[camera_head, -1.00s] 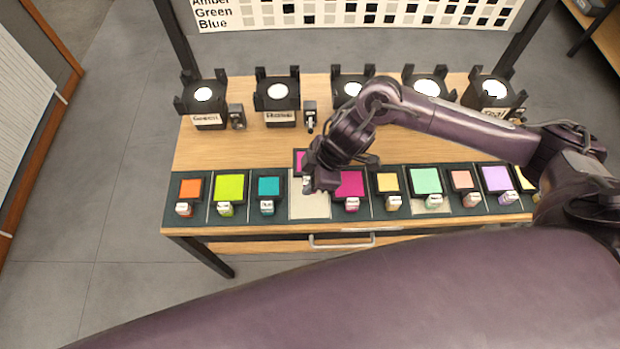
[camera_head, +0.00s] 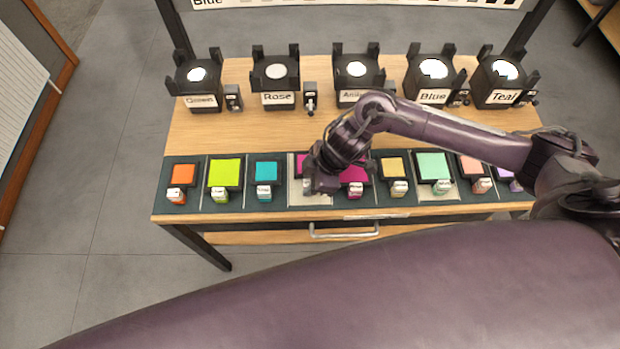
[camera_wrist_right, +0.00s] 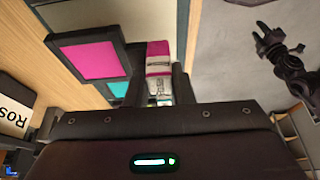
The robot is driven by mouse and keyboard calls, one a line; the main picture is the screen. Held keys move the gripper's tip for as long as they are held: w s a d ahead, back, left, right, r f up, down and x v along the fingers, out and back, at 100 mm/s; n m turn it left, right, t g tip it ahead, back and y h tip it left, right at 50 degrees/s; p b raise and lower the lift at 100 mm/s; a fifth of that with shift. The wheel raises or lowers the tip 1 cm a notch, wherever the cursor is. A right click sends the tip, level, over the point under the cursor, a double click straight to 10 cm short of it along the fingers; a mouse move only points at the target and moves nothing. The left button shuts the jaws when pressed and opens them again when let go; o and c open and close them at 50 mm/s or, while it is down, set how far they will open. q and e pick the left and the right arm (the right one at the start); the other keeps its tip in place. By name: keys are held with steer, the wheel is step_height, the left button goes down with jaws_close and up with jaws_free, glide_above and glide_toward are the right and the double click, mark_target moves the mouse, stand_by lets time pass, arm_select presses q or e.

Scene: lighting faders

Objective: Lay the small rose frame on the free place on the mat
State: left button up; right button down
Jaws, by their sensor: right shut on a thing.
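The small rose frame is a black square with a magenta pane (camera_wrist_right: 90,57) and a magenta-and-white tab. My right gripper (camera_wrist_right: 160,88) is shut on its tab. In the head view my right gripper (camera_head: 318,184) and its wrist hide most of the frame, and only a magenta edge (camera_head: 301,164) shows. The frame is over the pale free place (camera_head: 297,198) on the dark mat (camera_head: 218,204), between a teal frame (camera_head: 266,172) and another magenta frame (camera_head: 353,175). I cannot tell whether it touches the mat. My left gripper is not in view.
Orange (camera_head: 183,174) and lime (camera_head: 225,174) frames lie to the left, yellow (camera_head: 392,167) and mint (camera_head: 434,166) ones to the right. Several labelled lamps, including Rose (camera_head: 278,99), stand along the back. The wood between lamps and mat is clear at left.

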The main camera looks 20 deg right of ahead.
steer(key=shift+f+p, duration=0.1)
steer(key=shift+p, duration=0.25)
stand_by(0.4)
steer(key=shift+f+b, duration=0.95)
steer(key=shift+f, duration=0.45)
steer(key=c, duration=1.2)
jaws_free()
steer(key=shift+o, duration=0.2)
steer(key=w+a+r+p+v, duration=0.1)
steer(key=a+p+v, duration=0.1)
steer(key=p+v, duration=0.6)
steer(key=v, duration=0.6)
steer(key=shift+s+r, duration=0.15)
steer(key=shift+s, duration=0.1)
steer(key=shift+a, duration=0.1)
